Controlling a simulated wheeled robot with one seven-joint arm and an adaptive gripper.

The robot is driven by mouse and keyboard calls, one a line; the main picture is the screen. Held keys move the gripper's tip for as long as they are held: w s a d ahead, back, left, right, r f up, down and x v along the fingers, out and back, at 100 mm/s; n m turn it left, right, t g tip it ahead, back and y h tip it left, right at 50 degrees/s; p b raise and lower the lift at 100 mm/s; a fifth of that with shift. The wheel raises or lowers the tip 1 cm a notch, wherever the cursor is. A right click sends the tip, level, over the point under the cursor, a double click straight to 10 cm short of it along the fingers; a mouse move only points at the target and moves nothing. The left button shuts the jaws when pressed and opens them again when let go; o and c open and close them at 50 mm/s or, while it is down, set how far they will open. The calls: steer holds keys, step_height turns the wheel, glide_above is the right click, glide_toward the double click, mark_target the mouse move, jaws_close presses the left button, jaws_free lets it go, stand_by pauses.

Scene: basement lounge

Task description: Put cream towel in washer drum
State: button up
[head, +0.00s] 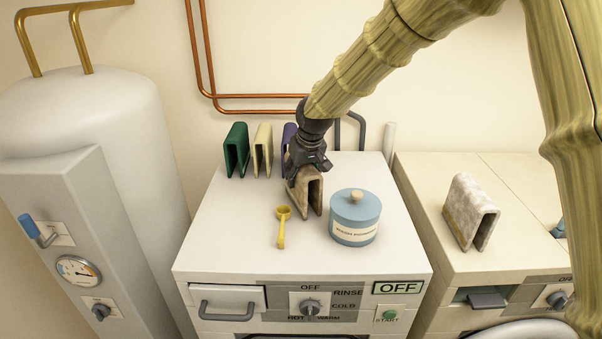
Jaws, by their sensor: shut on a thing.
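My gripper (307,168) points down over the back middle of the left machine's top, shut on the upper edge of a folded tan-brown towel (313,194). That towel stands like an upside-down U, at or very near the top surface; I cannot tell whether it touches. A folded pale cream towel (262,150) stands to the left of my gripper, apart from it. The washer (215,235) has a dial marked rinse, cold, warm and hot, and a panel reading OFF. Its drum is out of view below the picture's edge.
A green towel (236,150) and a partly hidden purple towel (288,136) stand at the back. A yellow scoop (281,228) and a blue lidded tub (355,218) sit in front. A mottled whitish towel (470,212) stands on the right machine (420,205). A tank (90,110) stands left.

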steer(key=shift+f, duration=0.1)
steer(key=o, duration=1.1)
